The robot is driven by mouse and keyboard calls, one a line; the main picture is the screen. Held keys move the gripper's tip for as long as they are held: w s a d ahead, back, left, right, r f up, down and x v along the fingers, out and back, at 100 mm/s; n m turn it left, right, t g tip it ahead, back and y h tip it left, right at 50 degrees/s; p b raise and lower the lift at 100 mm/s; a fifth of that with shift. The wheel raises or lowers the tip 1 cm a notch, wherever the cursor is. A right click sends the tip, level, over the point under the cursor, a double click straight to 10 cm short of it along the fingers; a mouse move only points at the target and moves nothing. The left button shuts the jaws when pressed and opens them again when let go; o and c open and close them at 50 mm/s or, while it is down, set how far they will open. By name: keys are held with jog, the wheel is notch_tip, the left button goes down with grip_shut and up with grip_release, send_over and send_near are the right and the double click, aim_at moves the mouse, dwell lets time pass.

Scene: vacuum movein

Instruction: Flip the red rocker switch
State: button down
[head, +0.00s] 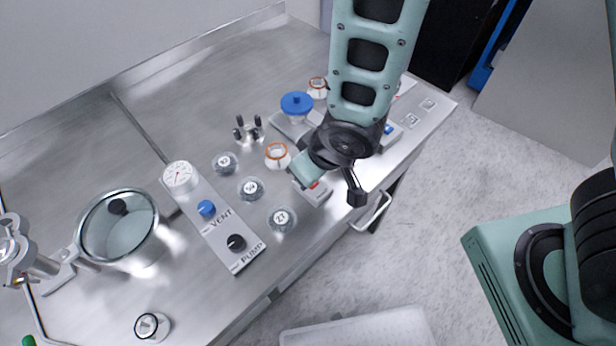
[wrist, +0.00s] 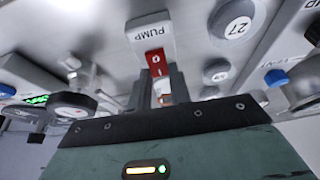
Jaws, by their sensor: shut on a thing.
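The red rocker switch (wrist: 155,62) shows in the wrist view, set in a grey block (wrist: 150,37) labelled PUMP. The exact contact is partly hidden by the fingers.
A panel (head: 215,222) with a gauge and VENT and PUMP knobs stands to the left. Numbered vials (head: 282,219), an orange-rimmed jar (head: 277,155) and a blue-capped vessel (head: 296,104) are close by. A glass chamber (head: 118,228) is farther left. The bench's front edge is near the switch.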

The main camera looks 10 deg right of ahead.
dwell(0.3)
jog(key=c, duration=1.3)
grip_release()
